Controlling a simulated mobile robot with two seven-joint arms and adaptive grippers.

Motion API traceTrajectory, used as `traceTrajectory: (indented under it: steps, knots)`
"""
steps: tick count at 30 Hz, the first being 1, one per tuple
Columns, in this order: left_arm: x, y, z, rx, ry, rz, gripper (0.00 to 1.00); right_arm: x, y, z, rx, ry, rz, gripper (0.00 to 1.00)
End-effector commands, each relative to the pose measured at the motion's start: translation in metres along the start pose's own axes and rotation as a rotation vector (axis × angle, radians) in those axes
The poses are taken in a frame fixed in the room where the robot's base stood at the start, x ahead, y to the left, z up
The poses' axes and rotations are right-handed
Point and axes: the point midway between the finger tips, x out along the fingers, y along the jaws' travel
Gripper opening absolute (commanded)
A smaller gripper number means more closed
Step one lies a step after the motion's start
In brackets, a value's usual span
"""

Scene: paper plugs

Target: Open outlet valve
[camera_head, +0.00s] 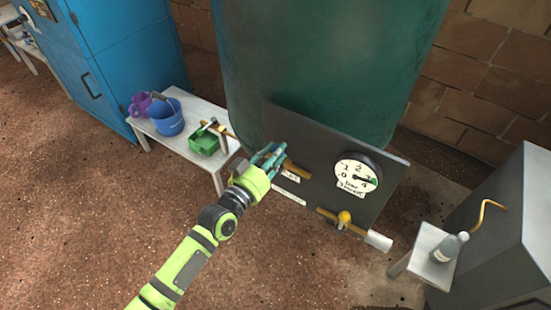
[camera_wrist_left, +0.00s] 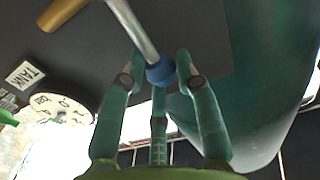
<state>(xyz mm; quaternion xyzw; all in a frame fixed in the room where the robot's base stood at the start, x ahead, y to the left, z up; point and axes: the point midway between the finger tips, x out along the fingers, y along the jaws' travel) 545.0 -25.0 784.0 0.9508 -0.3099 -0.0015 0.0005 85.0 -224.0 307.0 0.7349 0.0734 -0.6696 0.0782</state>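A dark valve panel (camera_head: 312,145) stands against the large green tank (camera_head: 330,60). My left gripper (camera_head: 270,156) is at the panel's left side, by a brass fitting (camera_head: 297,169). In the left wrist view, its teal fingers (camera_wrist_left: 160,62) are spread on both sides of a blue knob (camera_wrist_left: 160,73) at the end of a metal lever (camera_wrist_left: 133,28). A gap shows between the left finger and the knob; contact on the right is unclear. A second valve with a yellow knob (camera_head: 344,217) sits low on the panel. My right gripper is not in view.
A round gauge (camera_head: 357,172) is on the panel. A white bench (camera_head: 178,139) holds a blue bucket (camera_head: 168,118), a purple jug (camera_head: 140,103) and a green box (camera_head: 204,144). A bottle (camera_head: 448,247) stands on a small stool at right. The brown floor in front is clear.

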Motion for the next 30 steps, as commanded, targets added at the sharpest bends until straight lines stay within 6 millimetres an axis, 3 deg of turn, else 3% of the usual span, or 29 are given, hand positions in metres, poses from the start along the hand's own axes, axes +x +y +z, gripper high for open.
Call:
traceTrajectory:
  steps: [8,18,30]
  knots:
    - [0.0,0.0,-0.003,0.028,0.005,-0.004,0.13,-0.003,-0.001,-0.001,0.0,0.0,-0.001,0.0]
    - [0.001,0.019,-0.001,0.266,0.006,-0.005,0.13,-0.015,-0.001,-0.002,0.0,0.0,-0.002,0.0]
    - [0.001,0.024,0.001,0.324,0.007,-0.006,0.13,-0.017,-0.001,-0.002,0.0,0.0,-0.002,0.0]
